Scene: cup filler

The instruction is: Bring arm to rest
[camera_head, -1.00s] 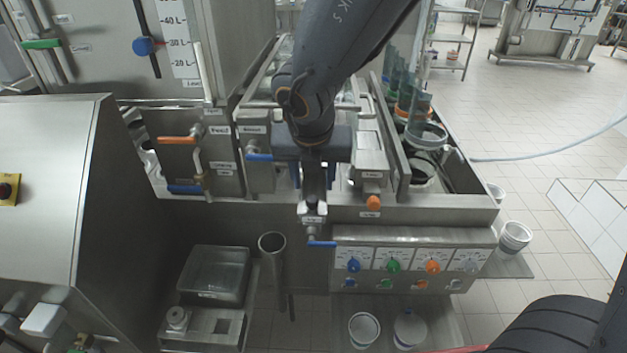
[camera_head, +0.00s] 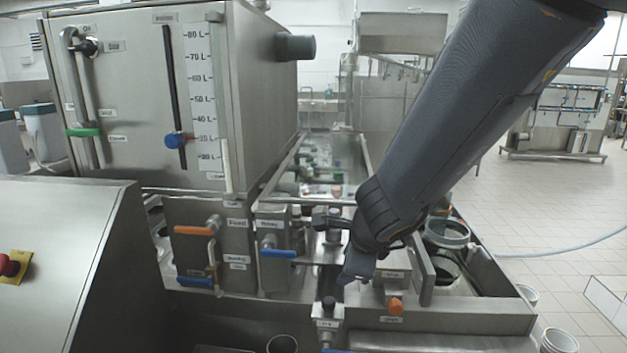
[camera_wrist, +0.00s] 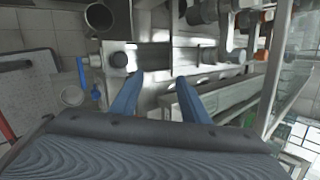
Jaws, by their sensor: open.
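My gripper is open and empty; its two blue fingers (camera_wrist: 158,98) show apart in the wrist view, with bare steel of the machine between and beyond them. In the head view my gripper (camera_head: 352,276) is partly hidden by the wrist and forearm. It hangs over the machine's filling area, close to a steel block (camera_head: 327,312) with a label. I cannot tell whether it touches anything there.
A steel tank (camera_head: 130,100) with a litre scale stands at the left. Orange-handled (camera_head: 193,230) and blue-handled (camera_head: 279,253) valves stick out in front. White cups (camera_head: 559,341) stand at lower right.

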